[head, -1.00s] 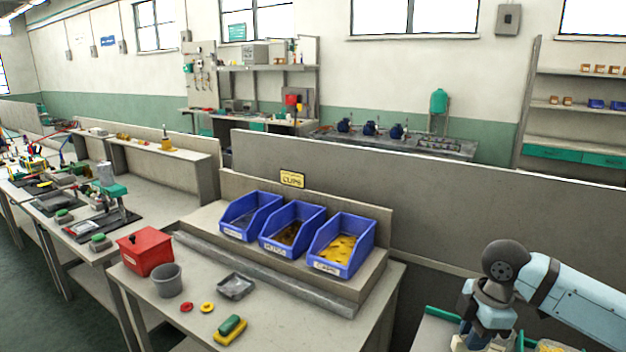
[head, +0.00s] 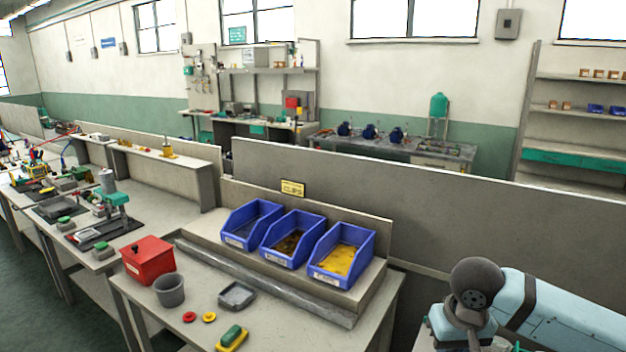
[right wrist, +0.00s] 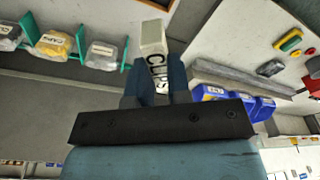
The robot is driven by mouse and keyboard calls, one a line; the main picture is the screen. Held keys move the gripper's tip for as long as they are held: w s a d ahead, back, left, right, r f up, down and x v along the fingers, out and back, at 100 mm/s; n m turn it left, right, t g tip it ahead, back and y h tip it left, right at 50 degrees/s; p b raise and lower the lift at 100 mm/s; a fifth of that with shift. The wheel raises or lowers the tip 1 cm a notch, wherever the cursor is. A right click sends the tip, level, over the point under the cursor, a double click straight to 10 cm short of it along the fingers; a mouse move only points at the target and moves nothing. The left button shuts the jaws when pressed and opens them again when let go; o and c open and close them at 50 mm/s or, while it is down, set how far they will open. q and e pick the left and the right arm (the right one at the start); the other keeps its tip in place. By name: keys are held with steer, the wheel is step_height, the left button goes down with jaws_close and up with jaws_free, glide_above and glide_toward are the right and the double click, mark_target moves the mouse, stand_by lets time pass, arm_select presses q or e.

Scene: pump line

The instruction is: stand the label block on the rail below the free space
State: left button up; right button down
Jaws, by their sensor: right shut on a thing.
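My right gripper (right wrist: 158,72) is shut on the label block (right wrist: 154,42), a pale block with dark lettering that seems to read CLIPS, seen sideways in the right wrist view. The block is in the air. In the head view the right arm is at the lower right, with its gripper mostly cut off by the bottom edge. The grey rail (head: 262,286) runs along the front of the bench step, below three blue bins (head: 252,220). It also shows in the right wrist view (right wrist: 235,77). I see no label standing on it. My left gripper is out of view.
A yellow sign (head: 292,188) stands on the back board. A red box (head: 148,262), grey cup (head: 169,291), grey tray (head: 237,296) and green-and-yellow piece (head: 231,338) stand before the rail.

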steer(key=s+f, duration=0.4)
steer(key=f, duration=0.2)
steer(key=shift+s, duration=0.35)
steer(key=shift+r, duration=0.1)
